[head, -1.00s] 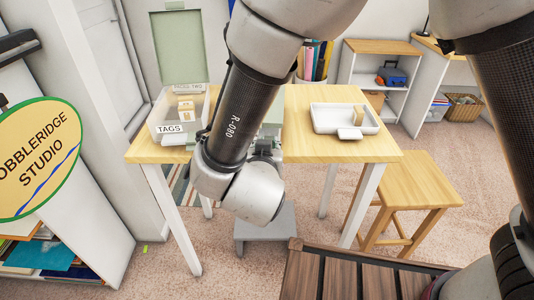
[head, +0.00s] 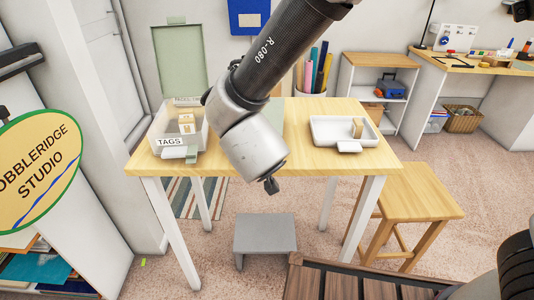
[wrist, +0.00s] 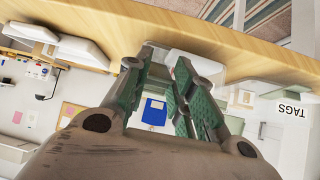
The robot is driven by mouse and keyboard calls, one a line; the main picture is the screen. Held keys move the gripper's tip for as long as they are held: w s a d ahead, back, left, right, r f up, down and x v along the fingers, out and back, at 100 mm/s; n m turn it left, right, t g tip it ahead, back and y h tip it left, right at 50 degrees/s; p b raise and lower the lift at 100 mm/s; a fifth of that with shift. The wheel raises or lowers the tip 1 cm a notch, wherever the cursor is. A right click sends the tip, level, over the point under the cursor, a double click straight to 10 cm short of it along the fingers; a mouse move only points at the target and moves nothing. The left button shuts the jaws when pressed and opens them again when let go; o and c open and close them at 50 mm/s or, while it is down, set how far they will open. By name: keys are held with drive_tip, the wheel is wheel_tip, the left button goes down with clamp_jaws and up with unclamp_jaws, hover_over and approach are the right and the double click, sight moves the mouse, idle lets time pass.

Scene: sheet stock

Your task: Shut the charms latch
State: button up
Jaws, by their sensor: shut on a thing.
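My gripper (wrist: 163,58) shows in the wrist view, its two green-padded fingers at the table's edge. A pale tab (wrist: 202,64) lies at the fingertips, and the jaws are closed on it; the fingers partly hide it. It sits between the tabs of the two other boxes, so I take it for the charms latch, but I can read no charms label. In the head view my wrist hides the middle box and the grip. A pale green panel (head: 272,113) shows behind my wrist, flat or nearly so.
The TAGS box (head: 169,141) stands at the left with its green lid (head: 180,62) raised. A white tray (head: 322,131) with a front tab holds a wooden piece at the right. A grey step (head: 264,236) and a wooden stool (head: 415,185) stand near the wooden table (head: 225,170).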

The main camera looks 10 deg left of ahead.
drive_tip(key=o, duration=1)
drive_tip(key=v, duration=1.2)
